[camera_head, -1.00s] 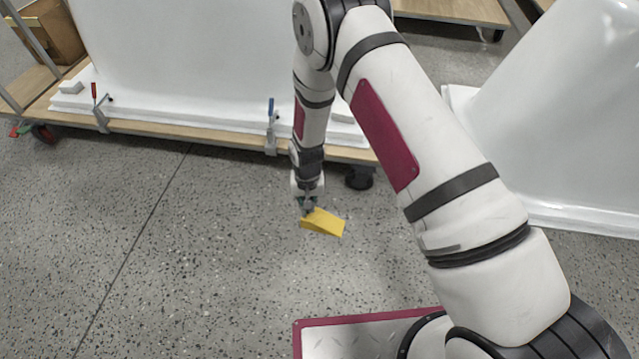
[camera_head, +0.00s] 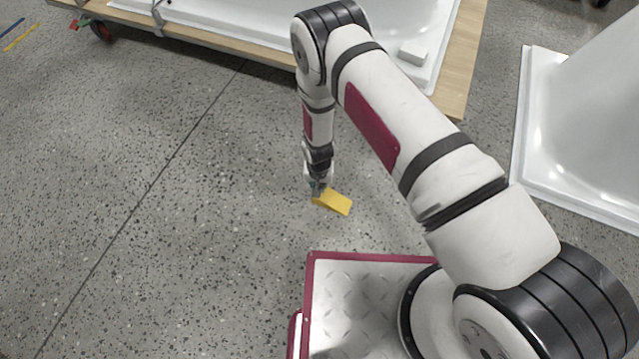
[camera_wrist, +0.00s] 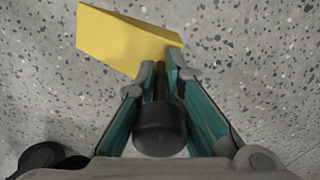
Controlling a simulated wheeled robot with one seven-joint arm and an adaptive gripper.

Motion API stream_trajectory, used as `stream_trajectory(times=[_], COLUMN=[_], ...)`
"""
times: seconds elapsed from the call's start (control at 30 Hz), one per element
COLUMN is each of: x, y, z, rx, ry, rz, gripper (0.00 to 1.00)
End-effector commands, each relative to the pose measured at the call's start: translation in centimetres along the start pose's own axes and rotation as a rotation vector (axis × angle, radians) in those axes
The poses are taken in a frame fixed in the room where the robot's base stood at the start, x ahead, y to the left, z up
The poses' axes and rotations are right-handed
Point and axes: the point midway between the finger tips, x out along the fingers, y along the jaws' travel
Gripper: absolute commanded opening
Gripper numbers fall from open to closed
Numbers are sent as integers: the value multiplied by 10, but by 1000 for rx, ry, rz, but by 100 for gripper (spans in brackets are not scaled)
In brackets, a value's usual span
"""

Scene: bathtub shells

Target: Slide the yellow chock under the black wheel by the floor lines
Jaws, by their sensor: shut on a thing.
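The yellow chock (camera_head: 333,201) is a small wedge held low over the grey floor; I cannot tell whether it touches the floor. My gripper (camera_head: 318,192) is shut on one end of it. In the wrist view the chock (camera_wrist: 125,40) juts out to the upper left from the fingertips (camera_wrist: 163,70). A dark wheel (camera_head: 102,31) with a red part beside it is under the left end of the tub cart at the upper left. Blue and yellow floor lines (camera_head: 20,38) lie left of that wheel. The wheel is well away from my gripper.
The wooden cart (camera_head: 225,42) carrying a white tub shell (camera_head: 290,20) spans the top. Another white shell (camera_head: 570,150) stands at the right. Open speckled floor (camera_head: 130,170) with a dark seam lies at the left. A dark round shape (camera_wrist: 45,158) at the wrist view's lower left is unclear.

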Motion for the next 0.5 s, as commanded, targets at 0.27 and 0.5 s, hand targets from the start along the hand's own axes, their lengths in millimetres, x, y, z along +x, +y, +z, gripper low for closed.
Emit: stream_trajectory(times=[0.27,0.5], x=[20,38], y=[0,0], z=[0,1], rx=[-1,0], ry=[0,-1], rz=[-1,0], gripper=[0,0])
